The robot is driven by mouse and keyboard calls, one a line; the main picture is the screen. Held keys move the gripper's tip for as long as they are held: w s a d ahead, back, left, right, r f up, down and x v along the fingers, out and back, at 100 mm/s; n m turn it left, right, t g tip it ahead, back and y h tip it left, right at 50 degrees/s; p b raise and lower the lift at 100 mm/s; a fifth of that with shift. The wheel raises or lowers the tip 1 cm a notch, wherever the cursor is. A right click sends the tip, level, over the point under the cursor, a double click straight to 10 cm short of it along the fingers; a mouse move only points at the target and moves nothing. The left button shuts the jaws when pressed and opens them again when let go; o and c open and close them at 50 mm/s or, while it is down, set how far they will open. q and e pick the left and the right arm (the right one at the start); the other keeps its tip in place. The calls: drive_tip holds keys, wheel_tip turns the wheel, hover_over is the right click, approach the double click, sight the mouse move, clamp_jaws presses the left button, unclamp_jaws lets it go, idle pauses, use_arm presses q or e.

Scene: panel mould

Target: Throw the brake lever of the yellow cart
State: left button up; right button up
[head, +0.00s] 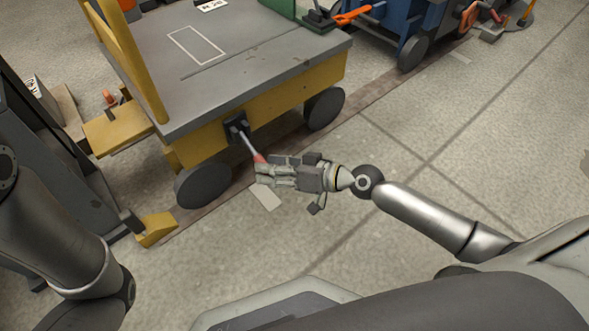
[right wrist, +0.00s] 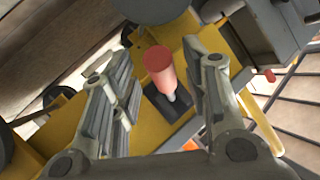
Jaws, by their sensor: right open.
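The yellow cart (head: 262,99) with a grey deck stands at the upper left of the head view. Its brake lever (head: 248,143) sticks out from a black bracket (head: 235,125) on the cart's side and has a red grip. My right gripper (head: 262,172) is at the lever's red end in the head view and hides part of it. In the right wrist view the red grip (right wrist: 159,64) stands between the two fingers of my right gripper (right wrist: 158,90), which are open and apart from it. My left gripper is not in view.
A blue cart (head: 392,25) with an orange handle (head: 352,16) stands behind at the upper right. A yellow block (head: 157,229) and a dark grey frame (head: 60,150) are at the left. The floor (head: 440,130) at the right is clear.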

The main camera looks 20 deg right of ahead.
drive_tip(key=v, duration=1)
drive_tip(key=shift+r, duration=0.15)
idle(0.4)
